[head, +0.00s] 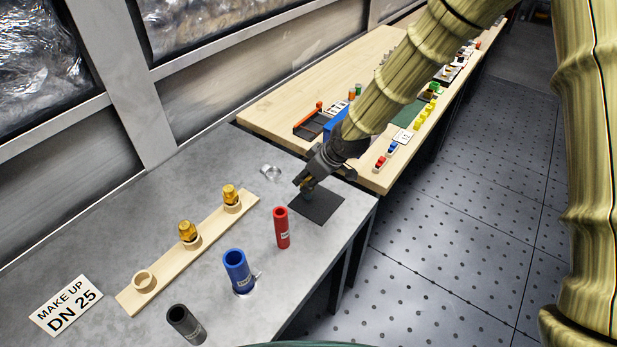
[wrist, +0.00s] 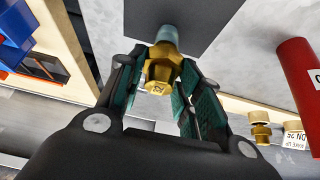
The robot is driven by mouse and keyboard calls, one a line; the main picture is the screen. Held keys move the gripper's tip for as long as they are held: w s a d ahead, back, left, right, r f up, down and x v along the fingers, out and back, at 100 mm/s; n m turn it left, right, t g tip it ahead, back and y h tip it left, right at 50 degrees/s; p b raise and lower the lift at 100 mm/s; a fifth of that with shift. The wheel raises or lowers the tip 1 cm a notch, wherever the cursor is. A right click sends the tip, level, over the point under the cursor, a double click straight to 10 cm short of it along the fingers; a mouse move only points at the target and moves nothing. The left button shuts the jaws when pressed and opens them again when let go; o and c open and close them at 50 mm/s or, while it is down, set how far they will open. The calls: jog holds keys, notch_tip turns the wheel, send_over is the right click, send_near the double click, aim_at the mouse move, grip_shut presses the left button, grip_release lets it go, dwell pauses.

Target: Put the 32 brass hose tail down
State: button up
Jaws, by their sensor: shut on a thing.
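My gripper (head: 305,183) is shut on a brass hose tail, low over the back left part of a dark square mat (head: 322,208) on the grey bench. In the wrist view the brass hose tail (wrist: 162,72) sits between the jaw pads (wrist: 160,88), its hex body toward the camera. A grey-teal end of it points to the dark mat (wrist: 190,14). I cannot tell whether that end touches the mat. Two other brass fittings stand in a wooden rack (head: 213,224), one in the middle (head: 187,232) and one at the right (head: 231,196). The rack's left seat is empty.
A red hose (head: 282,228), a blue hose (head: 238,270) and a black hose (head: 186,324) stand along the bench front. A clear clamp-like item (head: 270,171) lies behind the mat. A "MAKE UP DN 25" card (head: 66,305) lies left. A wooden table (head: 290,95) adjoins at the back.

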jog(key=shift+f, duration=0.15)
jog(key=o, duration=1.1)
jog(key=b+v, duration=0.2)
jog(key=v, duration=1)
